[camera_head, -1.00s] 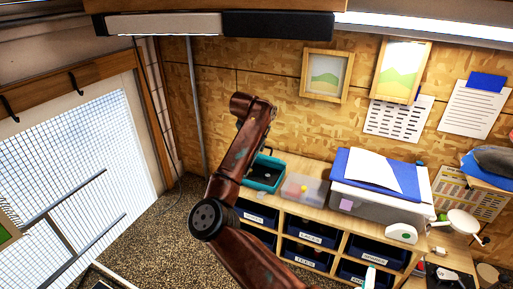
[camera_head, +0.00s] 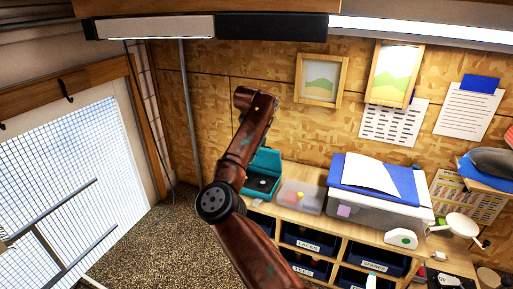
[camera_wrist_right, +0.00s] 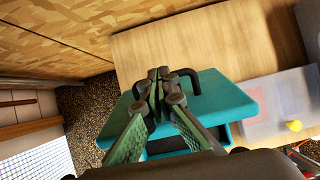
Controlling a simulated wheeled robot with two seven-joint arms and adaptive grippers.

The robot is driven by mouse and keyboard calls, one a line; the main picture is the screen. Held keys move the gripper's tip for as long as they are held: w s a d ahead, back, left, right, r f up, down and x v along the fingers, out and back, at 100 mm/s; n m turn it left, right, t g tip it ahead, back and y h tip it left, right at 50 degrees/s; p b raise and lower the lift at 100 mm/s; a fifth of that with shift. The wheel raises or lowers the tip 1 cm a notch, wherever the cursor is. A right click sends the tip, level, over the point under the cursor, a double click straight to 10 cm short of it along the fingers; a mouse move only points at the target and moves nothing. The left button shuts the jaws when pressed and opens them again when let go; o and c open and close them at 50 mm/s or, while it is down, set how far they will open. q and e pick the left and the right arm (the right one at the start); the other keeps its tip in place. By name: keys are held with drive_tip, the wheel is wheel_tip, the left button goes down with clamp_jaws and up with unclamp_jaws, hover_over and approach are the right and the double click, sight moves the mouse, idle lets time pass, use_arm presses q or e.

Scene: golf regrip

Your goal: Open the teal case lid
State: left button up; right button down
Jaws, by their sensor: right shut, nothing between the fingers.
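The teal case (camera_head: 265,160) stands on the wooden bench top, partly hidden behind my right arm in the head view. Its lid looks raised at the back, with a dark interior and a small item showing in front. In the right wrist view the teal lid (camera_wrist_right: 232,103) has a black handle (camera_wrist_right: 190,76), and a dark gap shows below the lid. My right gripper (camera_wrist_right: 159,75) is shut and empty, with its fingertips at the handle's left part. I cannot tell whether they touch it. In the head view my arm hides these fingers. My left gripper is out of view.
A clear box (camera_head: 301,196) with small coloured items stands right of the case. A larger bin with a blue lid (camera_head: 372,180) is further right. Labelled dark drawers (camera_head: 312,237) sit below the bench top. The plywood wall (camera_head: 225,110) rises behind.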

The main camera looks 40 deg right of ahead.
drive_tip(key=shift+w+d+f, duration=0.1)
drive_tip(key=shift+w+d, duration=0.3)
drive_tip(key=shift+w, duration=0.15)
drive_tip(key=shift+d, duration=0.6)
wheel_tip(320, 180, up, 10)
drive_tip(key=d+p, duration=0.1)
drive_tip(key=p, duration=0.7)
drive_tip(key=shift+w, duration=0.25)
drive_tip(key=shift+f, duration=0.1)
